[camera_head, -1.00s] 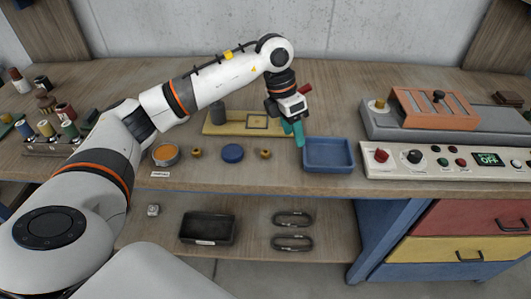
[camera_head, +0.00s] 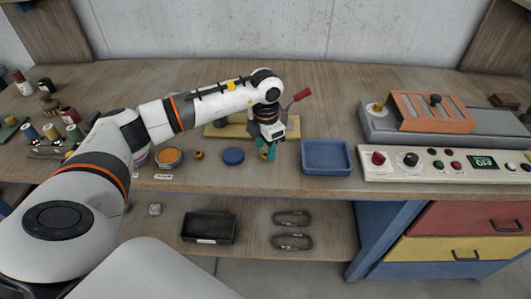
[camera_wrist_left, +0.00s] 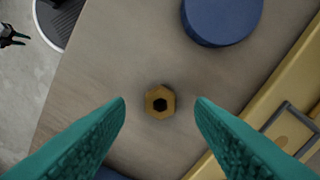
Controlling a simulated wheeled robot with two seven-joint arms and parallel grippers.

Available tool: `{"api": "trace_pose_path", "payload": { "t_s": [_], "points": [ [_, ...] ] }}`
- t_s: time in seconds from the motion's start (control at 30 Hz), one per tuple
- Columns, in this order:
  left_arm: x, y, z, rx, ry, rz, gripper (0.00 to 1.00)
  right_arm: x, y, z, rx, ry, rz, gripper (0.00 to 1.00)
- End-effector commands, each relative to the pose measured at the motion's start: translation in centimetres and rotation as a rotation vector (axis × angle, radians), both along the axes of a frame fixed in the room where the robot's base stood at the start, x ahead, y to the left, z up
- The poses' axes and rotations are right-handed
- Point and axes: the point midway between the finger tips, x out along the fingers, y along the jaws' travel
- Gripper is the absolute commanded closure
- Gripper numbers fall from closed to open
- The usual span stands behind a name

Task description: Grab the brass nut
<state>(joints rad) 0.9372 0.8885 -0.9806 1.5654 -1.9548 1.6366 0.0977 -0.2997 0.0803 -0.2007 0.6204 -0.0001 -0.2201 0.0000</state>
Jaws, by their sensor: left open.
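The brass nut (camera_wrist_left: 160,92) is a small hexagonal piece with a dark hole. It lies flat on the wooden table, centred between my open left fingertips (camera_wrist_left: 161,100) in the left wrist view. In the head view my left gripper (camera_head: 267,155) points down over this nut (camera_head: 263,155) and partly covers it. The teal fingers show nothing held, and I cannot tell their exact height above the table. A second small brass piece (camera_head: 198,155) lies further left.
A blue disc (camera_head: 233,156) lies left of the nut, and a blue tray (camera_head: 326,144) stands right of it. A yellow fixture (camera_head: 218,131) with a red-handled lever (camera_head: 302,95) is close behind. An orange-filled dish (camera_head: 169,157) and a control panel (camera_head: 440,166) flank the area.

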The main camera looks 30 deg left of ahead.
Motion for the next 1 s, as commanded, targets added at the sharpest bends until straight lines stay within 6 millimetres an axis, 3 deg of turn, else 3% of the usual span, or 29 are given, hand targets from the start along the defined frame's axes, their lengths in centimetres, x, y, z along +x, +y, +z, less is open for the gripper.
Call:
{"api": "trace_pose_path", "payload": {
  "t_s": [0.17,0.4,0.7,1.0],
  "points": [
    [0.0,0.0,-1.7,0.000,0.001,0.000,0.51,0.0,0.0,0.5,0.000,0.000,0.000,0.64],
    [0.0,0.0,-1.9,0.000,-0.001,0.000,0.51,0.0,0.0,0.4,0.000,0.000,-0.001,0.64],
    [0.0,0.0,-1.9,0.000,-0.001,0.000,0.99,0.0,0.0,0.4,0.000,0.000,-0.001,0.64],
    [0.1,0.0,-1.4,-0.001,-0.004,0.000,0.99,0.0,0.0,0.2,0.000,0.000,-0.001,0.64]
  ]
}}
